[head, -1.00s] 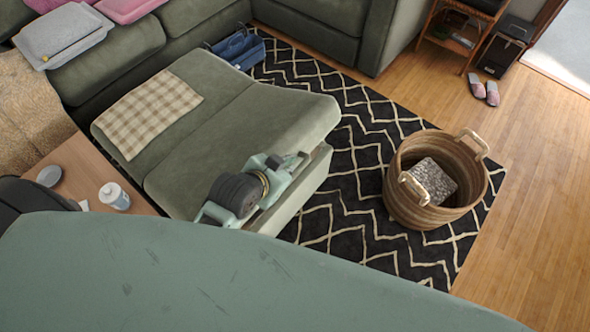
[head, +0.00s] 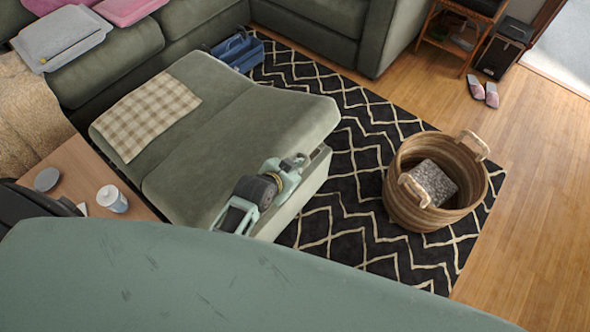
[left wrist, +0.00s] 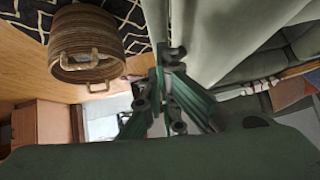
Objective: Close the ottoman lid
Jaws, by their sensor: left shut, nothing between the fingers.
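The green ottoman stands on the rug, and its cushioned lid (head: 255,125) is raised a little at its right edge above the base (head: 306,190). A dark gap shows between lid and base there. My left gripper (head: 299,161) is at the lid's front right edge, shut with nothing held; I cannot tell whether it touches the lid. In the left wrist view the fingers (left wrist: 170,57) are close together beside a pale green surface, which looks like the ottoman. My right gripper is not in view.
A checkered cloth (head: 150,118) lies on the lid. A wicker basket (head: 435,205) stands on the patterned rug (head: 345,235) to the right. A small wooden table (head: 80,165) with a white jar (head: 112,198) is at left.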

